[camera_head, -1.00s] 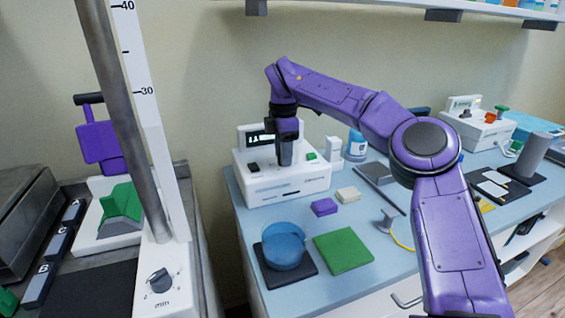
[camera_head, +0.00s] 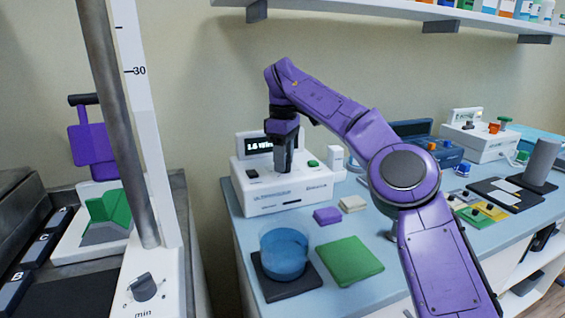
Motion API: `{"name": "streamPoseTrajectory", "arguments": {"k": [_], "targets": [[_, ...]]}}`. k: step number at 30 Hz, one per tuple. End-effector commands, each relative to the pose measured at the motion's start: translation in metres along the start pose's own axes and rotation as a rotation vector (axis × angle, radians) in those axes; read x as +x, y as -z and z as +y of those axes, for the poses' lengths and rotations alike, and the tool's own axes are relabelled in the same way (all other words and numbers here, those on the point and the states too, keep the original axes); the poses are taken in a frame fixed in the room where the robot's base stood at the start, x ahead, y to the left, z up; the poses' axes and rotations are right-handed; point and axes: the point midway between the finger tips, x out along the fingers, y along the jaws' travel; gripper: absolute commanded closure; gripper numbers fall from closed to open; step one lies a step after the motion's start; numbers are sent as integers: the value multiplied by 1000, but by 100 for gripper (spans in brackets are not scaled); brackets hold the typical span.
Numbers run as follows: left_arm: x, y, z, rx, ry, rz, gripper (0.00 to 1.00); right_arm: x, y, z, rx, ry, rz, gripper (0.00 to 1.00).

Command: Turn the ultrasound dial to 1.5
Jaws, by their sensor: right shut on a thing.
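The white ultrasound unit (camera_head: 290,196) stands on the blue counter against the wall. Its small dark display (camera_head: 258,146) is lit with white characters; they seem to start with 1, but the digits after that are too small to read surely. A black button (camera_head: 252,173) and a green button (camera_head: 313,163) sit on its top. My right gripper (camera_head: 283,168) points straight down onto the top of the unit, between the two buttons, and is shut on the dial. The dial itself is hidden by the fingers. My left gripper is not in view.
In front of the unit are a purple block (camera_head: 327,216), a cream block (camera_head: 353,204), a green pad (camera_head: 349,262) and a blue bowl (camera_head: 284,256) on a dark mat. A grey post (camera_head: 128,130) with a scale stands left. A shelf (camera_head: 400,12) runs above.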

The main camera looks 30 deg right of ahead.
Motion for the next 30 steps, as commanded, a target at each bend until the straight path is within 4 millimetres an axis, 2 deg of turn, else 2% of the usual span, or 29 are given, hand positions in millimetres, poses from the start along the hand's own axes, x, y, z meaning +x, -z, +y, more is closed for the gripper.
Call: {"name": "streamPoseTrajectory", "arguments": {"k": [17,18,20,27,30], "targets": [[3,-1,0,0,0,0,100,4,0,0,32,5,-7,90],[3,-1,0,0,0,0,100,4,0,0,32,5,-7,50],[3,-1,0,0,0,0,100,4,0,0,31,5,-7,34],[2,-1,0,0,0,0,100,2,2,-1,28,3,-4,34],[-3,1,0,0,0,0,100,-6,2,-1,29,2,-3,34]]}}
